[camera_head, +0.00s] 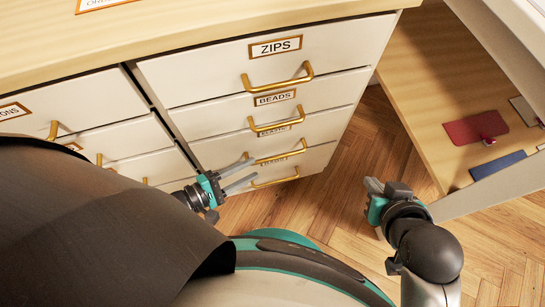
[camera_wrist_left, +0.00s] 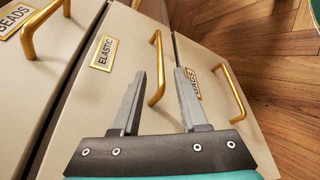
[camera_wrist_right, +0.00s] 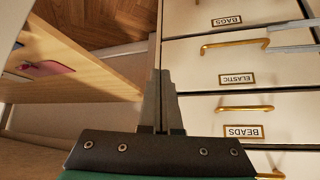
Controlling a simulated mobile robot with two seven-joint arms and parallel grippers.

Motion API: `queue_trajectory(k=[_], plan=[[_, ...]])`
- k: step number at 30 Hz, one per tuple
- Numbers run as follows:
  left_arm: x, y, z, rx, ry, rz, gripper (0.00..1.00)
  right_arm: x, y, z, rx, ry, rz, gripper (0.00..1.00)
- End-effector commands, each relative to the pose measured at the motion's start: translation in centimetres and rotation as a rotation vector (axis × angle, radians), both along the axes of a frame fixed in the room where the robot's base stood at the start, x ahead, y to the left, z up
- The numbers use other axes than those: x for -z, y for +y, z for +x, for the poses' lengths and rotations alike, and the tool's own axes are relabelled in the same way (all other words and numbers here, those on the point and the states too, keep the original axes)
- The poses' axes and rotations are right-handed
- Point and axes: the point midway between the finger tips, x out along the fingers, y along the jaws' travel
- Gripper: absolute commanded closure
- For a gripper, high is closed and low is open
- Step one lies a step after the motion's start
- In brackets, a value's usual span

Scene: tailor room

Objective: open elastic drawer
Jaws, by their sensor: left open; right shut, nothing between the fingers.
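The elastic drawer is a cream front with a gold-framed ELASTIC label (camera_wrist_left: 104,53) and a gold bar handle (camera_wrist_left: 157,72). It appears closed in the left wrist view. My left gripper (camera_wrist_left: 160,72) is open, with the handle showing between its two fingertips; I cannot tell whether the tips reach around it. In the head view my left gripper (camera_head: 252,171) is at this handle (camera_head: 278,158), and the label is partly hidden by the handle above. The right wrist view also shows the elastic handle (camera_wrist_right: 230,43). My right gripper (camera_head: 374,185) is shut and empty, right of the cabinet.
The zips drawer (camera_head: 220,70) and beads drawer (camera_wrist_right: 290,132) are on one side of it, the bags drawer (camera_wrist_right: 195,18) on the other. A wooden shelf (camera_head: 425,90) with red and blue flat items stands right. Wooden floor (camera_head: 310,200) lies clear between.

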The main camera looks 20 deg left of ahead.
Motion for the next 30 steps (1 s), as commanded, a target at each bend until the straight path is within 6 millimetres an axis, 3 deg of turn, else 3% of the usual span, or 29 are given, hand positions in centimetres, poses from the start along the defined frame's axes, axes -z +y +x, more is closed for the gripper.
queue_trajectory(k=[18,30], plan=[[1.4,-3.7,4.9,-0.001,-0.002,0.0,0.56,-0.3,4.1,2.1,-0.04,-0.304,0.157,1.0],[1.7,-4.8,6.4,-0.001,0.0,0.0,0.56,-1.1,5.3,2.4,-0.045,-0.418,0.222,1.0]])
